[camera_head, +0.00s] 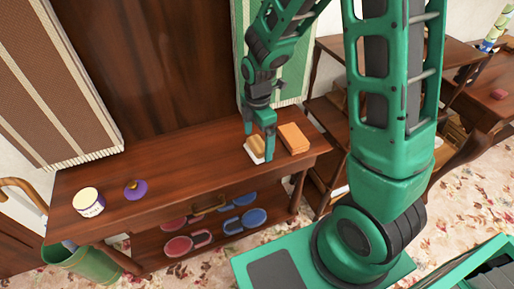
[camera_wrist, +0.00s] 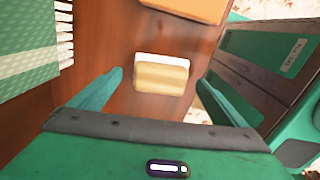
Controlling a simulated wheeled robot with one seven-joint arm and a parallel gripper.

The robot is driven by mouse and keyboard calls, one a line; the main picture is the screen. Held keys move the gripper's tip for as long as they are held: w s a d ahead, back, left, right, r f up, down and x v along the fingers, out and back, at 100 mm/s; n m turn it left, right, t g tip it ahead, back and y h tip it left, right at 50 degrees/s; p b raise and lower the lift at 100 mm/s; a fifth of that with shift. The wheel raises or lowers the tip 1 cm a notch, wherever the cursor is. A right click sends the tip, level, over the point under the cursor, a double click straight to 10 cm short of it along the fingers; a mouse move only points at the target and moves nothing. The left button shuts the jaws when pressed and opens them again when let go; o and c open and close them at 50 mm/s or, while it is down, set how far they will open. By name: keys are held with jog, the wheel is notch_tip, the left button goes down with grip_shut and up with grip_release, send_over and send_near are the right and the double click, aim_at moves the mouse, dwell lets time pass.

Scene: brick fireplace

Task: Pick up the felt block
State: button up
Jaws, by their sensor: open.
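A small block (camera_head: 256,144), tan with a white layer along one side, lies on the wooden table (camera_head: 165,167); I take it to be the felt block. It also shows in the wrist view (camera_wrist: 162,77), tan face towards me with the white strip on its far side. My gripper (camera_head: 259,149) points down at it. In the wrist view the open fingers (camera_wrist: 160,84) stand apart to the left and right of the block, with visible gaps on both sides. Nothing is held.
An orange box-like block (camera_head: 293,138) lies just right of the tan block. A white tin (camera_head: 88,202) and a purple-based object (camera_head: 135,189) stand on the table's left. Red and blue pieces (camera_head: 240,219) lie on the shelf below. The table's middle is clear.

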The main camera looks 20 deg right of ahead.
jog(key=shift+f, duration=1.2)
jog(key=shift+c, duration=0.7)
jog(key=c, duration=1)
jog(key=shift+r, duration=0.1)
notch_tip(320, 180, up, 4)
jog(key=shift+w+r, duration=0.1)
jog(key=shift+r, duration=0.05)
jog(key=s+a+r, duration=0.2)
jog(key=a, duration=0.1)
jog(key=s+a+r, duration=0.2)
jog(key=a, duration=0.1)
jog(key=s+a+r, duration=0.1)
jog(key=a+r, duration=0.1)
jog(key=a, duration=0.2)
jog(key=shift+s+r, duration=0.3)
jog(key=shift+s, duration=0.1)
